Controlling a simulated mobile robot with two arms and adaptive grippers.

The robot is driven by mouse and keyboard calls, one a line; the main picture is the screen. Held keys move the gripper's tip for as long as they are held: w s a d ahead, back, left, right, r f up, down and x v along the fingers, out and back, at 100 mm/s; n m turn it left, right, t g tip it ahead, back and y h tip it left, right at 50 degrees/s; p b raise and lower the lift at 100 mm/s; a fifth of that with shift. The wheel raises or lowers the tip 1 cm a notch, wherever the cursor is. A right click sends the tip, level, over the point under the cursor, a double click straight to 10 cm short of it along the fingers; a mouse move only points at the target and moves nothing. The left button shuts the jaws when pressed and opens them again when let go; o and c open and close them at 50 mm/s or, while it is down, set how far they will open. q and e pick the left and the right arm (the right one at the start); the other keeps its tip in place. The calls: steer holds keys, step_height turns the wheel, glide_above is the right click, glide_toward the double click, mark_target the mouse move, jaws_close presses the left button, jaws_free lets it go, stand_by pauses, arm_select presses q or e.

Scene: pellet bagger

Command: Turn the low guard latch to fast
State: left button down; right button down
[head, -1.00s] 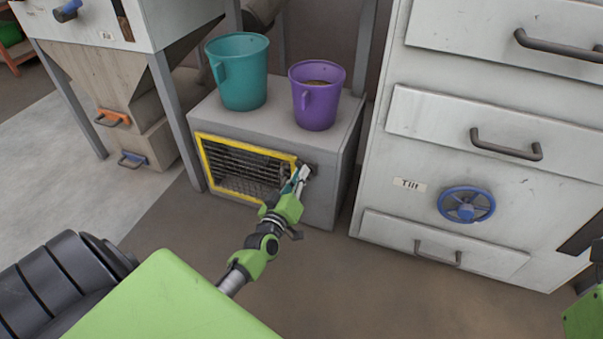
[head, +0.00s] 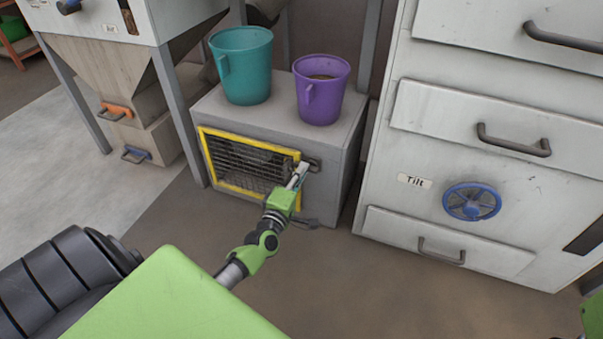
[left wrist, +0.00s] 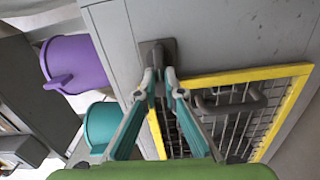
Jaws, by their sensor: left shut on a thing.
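The low guard (head: 245,189) is a yellow-framed mesh panel on the front of a grey box, lying flat against it. Its dark latch (head: 314,164) sits at the guard's upper right corner. In the left wrist view, the latch (left wrist: 168,46) shows as a dark grey plate with a short lever running between my fingertips. My left gripper (head: 300,174) is at the latch, with its fingers (left wrist: 160,80) shut on the lever, which they partly hide. My right gripper is out of view; only a bit of green shows at the lower right edge.
A teal bucket (head: 241,70) and a purple bucket (head: 320,95) stand on the box (head: 283,125). A grey cabinet with drawers and a blue handwheel (head: 472,202) stands to the right. The guard's own handle (left wrist: 232,103) is beside my fingers. Floor in front is clear.

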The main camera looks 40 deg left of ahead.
arm_select(q)
steer(key=shift+f+n, duration=0.1)
steer(key=shift+n, duration=0.5)
steer(key=c, duration=2.1)
jaws_free()
steer(key=shift+c, duration=0.2)
steer(key=v, duration=1.2)
